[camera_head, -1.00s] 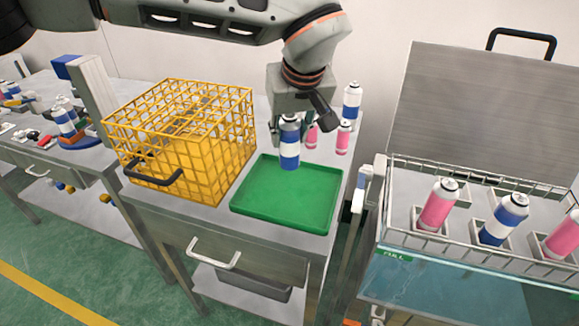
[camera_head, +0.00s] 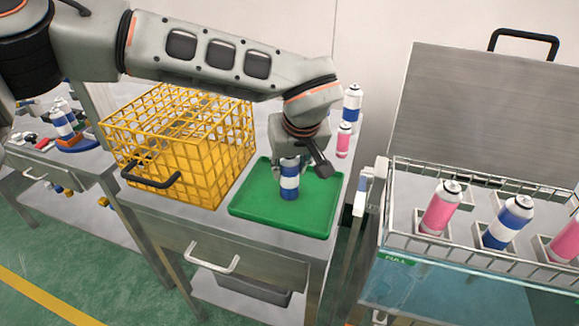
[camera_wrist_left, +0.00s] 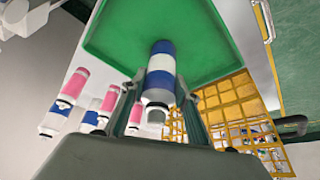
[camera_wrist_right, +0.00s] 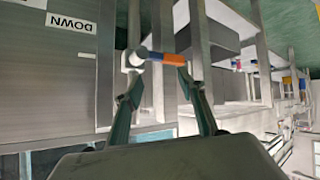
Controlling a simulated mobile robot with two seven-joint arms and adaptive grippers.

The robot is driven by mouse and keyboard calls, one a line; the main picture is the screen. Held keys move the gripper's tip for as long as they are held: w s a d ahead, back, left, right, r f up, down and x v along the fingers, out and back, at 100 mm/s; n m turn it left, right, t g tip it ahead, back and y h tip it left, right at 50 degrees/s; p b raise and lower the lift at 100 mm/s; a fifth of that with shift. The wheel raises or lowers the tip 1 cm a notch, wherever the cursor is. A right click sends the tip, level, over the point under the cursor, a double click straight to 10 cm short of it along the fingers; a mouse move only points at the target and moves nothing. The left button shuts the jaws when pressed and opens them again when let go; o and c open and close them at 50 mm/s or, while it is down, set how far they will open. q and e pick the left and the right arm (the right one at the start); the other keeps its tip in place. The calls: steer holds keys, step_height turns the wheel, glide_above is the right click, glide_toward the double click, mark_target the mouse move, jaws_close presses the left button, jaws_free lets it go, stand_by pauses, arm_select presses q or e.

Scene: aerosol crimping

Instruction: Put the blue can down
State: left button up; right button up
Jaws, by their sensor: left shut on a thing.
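The blue can (camera_head: 289,188), blue with a white band, is upright over the middle of the green tray (camera_head: 250,212). Its base is at or just above the tray floor; I cannot tell whether it touches. My left gripper (camera_head: 289,168) points down and is shut on the can's upper part. In the left wrist view the can (camera_wrist_left: 161,62) sits between the two fingers, with the green tray (camera_wrist_left: 110,35) beyond its base. My right gripper (camera_wrist_right: 158,82) shows only in its wrist view, its fingers apart. An orange and blue piece (camera_wrist_right: 165,58) shows between its fingertips, seemingly behind them.
A yellow wire basket (camera_head: 170,180) stands left of the tray. Pink cans (camera_head: 343,140) and a blue can (camera_head: 352,100) stand behind the tray. At right, a glass-fronted water tank with a raised lid (camera_head: 460,110) holds pink and blue cans in holders. The tray around the held can is clear.

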arm_select(q)
steer(key=shift+f, duration=0.15)
steer(key=o, duration=1.2)
arm_select(e)
steer(key=shift+s+f, duration=0.15)
steer(key=shift+s, duration=0.1)
steer(key=shift+w, duration=0.1)
arm_select(q)
steer(key=shift+r, duration=0.3)
steer(key=shift+p+v, duration=0.65)
steer(key=shift+v, duration=5.25)
arm_select(e)
steer(key=shift+s+a+r, duration=0.2)
steer(key=shift+r, duration=0.1)
